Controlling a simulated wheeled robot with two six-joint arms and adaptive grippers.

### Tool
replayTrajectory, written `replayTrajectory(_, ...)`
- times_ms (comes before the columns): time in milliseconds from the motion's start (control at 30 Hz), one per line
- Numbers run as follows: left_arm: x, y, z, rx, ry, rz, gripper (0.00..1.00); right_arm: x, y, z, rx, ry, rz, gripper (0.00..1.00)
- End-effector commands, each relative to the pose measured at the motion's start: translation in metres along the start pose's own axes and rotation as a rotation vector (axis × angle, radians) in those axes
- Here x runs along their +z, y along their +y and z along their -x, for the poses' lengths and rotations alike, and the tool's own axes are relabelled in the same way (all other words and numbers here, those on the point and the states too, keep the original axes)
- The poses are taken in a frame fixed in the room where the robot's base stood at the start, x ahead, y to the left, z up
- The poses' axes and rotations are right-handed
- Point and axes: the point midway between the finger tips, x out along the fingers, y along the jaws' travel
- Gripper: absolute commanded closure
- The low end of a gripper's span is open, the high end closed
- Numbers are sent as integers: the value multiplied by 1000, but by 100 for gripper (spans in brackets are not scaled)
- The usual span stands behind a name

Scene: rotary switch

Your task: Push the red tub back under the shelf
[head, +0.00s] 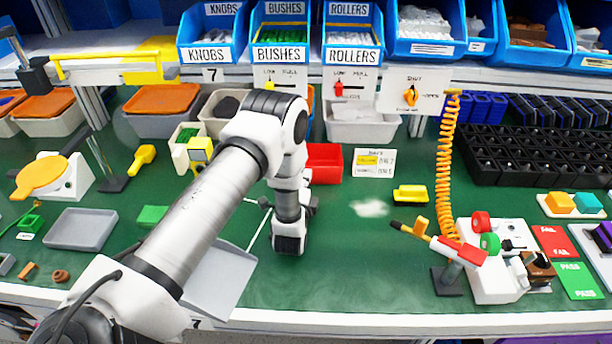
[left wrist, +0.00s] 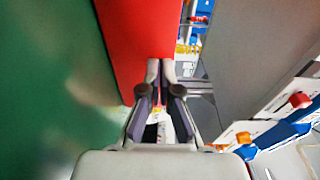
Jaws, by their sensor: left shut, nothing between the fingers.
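The red tub (head: 325,161) stands on the green bench top below the shelf edge, partly hidden behind my left arm in the head view. In the left wrist view the tub's red wall (left wrist: 145,30) fills the upper middle. My left gripper (left wrist: 160,66) is shut and empty, its fingertips at the red wall; whether they touch it I cannot tell. In the head view the left gripper (head: 308,190) is mostly hidden by my own wrist, just in front of the tub. My right gripper is not in view.
A pale grey tub (head: 362,125) stands behind and right of the red tub, under the shelf. A label card (head: 375,163) and a yellow block (head: 410,194) are to the right. A grey tray (head: 222,280) lies at front left. Bench between tray and red-handled fixture (head: 490,260) is mostly clear.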

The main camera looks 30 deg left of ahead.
Motion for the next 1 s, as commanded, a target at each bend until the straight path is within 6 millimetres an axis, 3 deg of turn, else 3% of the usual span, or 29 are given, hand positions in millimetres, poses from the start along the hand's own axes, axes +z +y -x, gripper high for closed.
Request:
replayTrajectory(333,0,1,-4,0,-1,1,100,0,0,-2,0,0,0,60)
replayTrajectory(600,0,3,-50,-2,-1,1,100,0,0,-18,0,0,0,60)
replayTrajectory(700,0,1,-58,0,-1,0,100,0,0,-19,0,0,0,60)
replayTrajectory(1000,0,0,-58,1,0,0,100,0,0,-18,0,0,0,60)
